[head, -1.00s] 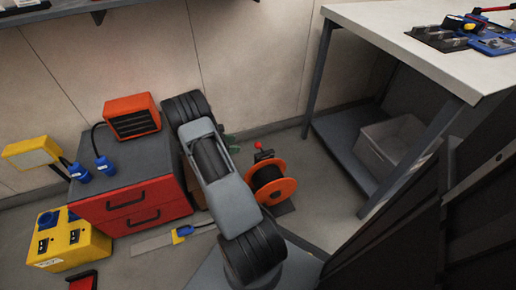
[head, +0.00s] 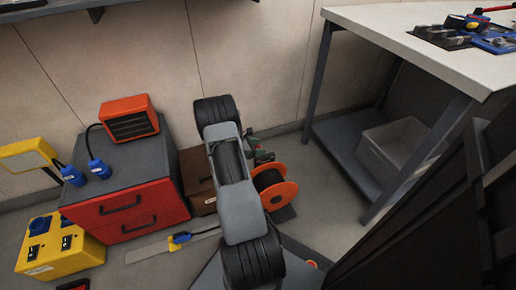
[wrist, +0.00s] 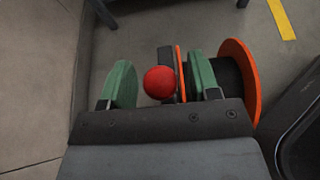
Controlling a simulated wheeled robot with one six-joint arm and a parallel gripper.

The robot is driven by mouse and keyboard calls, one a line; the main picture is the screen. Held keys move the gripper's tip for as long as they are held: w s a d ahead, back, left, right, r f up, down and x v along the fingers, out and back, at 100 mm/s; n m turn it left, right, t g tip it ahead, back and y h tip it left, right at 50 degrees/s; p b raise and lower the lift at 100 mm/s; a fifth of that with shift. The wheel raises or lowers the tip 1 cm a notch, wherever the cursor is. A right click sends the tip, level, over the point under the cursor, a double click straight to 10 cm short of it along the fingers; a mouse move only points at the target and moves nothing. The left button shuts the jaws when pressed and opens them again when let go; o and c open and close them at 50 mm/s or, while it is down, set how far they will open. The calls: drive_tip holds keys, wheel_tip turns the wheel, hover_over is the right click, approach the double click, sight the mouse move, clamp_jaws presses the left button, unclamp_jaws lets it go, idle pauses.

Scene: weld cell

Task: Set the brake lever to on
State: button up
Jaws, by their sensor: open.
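The brake lever shows as a round red knob (wrist: 159,82) in the wrist view, beside the orange cable reel (wrist: 245,72). My gripper (wrist: 160,70) is open, and its two green fingers appear on either side of the knob, with gaps left and right. I cannot tell whether the knob lies fully between the fingers in depth. In the head view the reel (head: 282,194) stands on the floor right of my arm. My gripper (head: 257,150) is behind the arm at the reel's top, and the knob is mostly hidden there.
A red drawer cabinet (head: 128,212) with an orange heater (head: 129,118) stands left of my arm. A brown box (head: 197,180) sits between cabinet and reel. A workbench (head: 420,45) with a grey bin (head: 400,145) on its lower shelf stands right.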

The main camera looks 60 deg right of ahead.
clamp_jaws()
idle(0.5)
